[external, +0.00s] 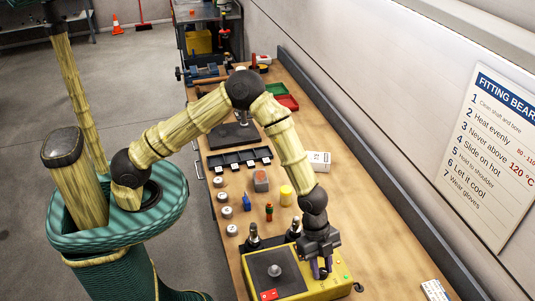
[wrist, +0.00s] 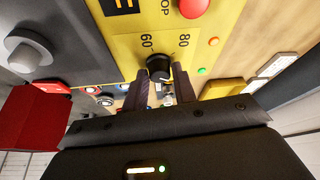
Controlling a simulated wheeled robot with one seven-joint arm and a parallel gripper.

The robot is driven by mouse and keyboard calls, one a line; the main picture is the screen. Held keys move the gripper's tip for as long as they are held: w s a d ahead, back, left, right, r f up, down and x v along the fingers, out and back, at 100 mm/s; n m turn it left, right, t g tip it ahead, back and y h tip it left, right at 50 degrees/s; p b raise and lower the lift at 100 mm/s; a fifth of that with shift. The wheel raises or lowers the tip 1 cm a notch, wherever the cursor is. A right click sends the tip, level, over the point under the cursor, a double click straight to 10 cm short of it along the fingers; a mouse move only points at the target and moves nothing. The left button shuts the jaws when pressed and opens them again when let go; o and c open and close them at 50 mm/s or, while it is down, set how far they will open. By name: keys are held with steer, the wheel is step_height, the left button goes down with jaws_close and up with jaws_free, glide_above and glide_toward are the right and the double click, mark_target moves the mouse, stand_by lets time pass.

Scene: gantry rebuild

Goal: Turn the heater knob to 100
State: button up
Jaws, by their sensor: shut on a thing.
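The heater is a yellow box (external: 257,293) with a dark top plate, at the near end of the bench in the external view. Its yellow front panel (wrist: 126,48) fills the upper middle of the wrist view. The black heater knob (wrist: 157,63) sits on the panel between the printed marks 60 and 80. The mark 100 is not visible. My gripper (external: 322,268) is at the heater's right side. In the wrist view its two fingers (wrist: 162,84) are closed on the knob, one on each side. The fingers partly cover the dial, and I cannot clearly read the pointer.
A red stop button (wrist: 193,7), an orange light (wrist: 214,41) and a green light (wrist: 201,71) are beside the dial.

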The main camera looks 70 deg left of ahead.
steer(key=o, duration=1)
steer(key=b+v, duration=0.2)
steer(key=v, duration=1.5)
steer(key=shift+r+b, duration=0.25)
steer(key=shift+b, duration=0.1)
